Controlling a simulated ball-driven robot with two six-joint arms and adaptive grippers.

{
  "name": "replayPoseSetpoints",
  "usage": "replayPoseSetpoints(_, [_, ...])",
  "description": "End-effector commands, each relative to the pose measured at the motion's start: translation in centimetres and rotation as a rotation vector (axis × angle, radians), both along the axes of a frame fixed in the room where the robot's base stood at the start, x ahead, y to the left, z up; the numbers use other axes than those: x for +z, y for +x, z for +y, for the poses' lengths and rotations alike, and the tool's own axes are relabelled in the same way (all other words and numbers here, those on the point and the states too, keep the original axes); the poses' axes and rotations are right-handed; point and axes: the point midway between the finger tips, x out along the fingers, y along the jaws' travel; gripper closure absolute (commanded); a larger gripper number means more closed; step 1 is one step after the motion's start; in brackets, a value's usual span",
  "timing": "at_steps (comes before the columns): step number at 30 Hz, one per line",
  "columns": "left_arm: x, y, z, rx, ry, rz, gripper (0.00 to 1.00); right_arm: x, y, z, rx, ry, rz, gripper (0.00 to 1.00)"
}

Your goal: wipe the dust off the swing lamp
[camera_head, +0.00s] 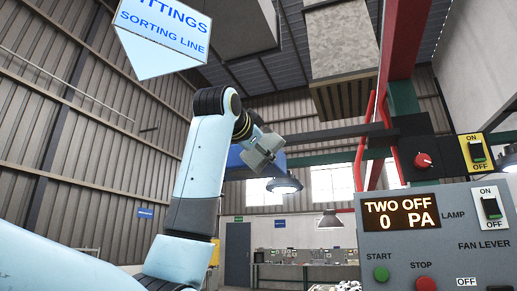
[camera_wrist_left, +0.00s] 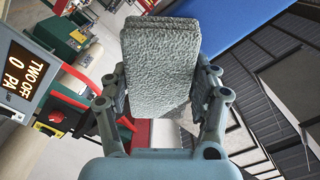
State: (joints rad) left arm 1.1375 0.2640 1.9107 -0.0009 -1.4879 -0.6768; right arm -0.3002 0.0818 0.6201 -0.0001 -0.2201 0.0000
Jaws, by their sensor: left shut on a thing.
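My left gripper (camera_head: 258,152) is raised in the middle of the head view and shut on a grey, rough-textured block like a wiping pad (camera_head: 266,143). In the left wrist view the pad (camera_wrist_left: 160,65) stands between the two fingers and hides much of what lies beyond. A lamp with a dark shade and a lit underside (camera_head: 285,186), probably the swing lamp, shows just below and right of the gripper. A gap shows between pad and shade in the picture; I cannot tell their depth apart. Dust cannot be made out. My right gripper is not in view.
A control panel (camera_head: 440,240) with a display, buttons and switches stands at the right. Above it are a red post (camera_head: 403,40) and a yellow ON/OFF switch (camera_head: 478,152). A hanging sign (camera_head: 163,35) is at the upper left. A second lamp (camera_head: 329,220) hangs farther back.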

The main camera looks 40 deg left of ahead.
Motion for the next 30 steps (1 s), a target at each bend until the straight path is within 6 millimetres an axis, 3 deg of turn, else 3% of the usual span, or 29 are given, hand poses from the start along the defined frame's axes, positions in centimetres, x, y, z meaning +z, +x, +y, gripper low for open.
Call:
replayPoseSetpoints(18, [0.0,-5.5,-1.3,-0.001,0.000,-0.001,0.64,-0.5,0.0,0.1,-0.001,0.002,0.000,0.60])
replayPoseSetpoints(30, [0.0,-5.9,-1.4,-0.001,0.000,-0.001,0.64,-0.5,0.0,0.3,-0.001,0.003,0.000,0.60])
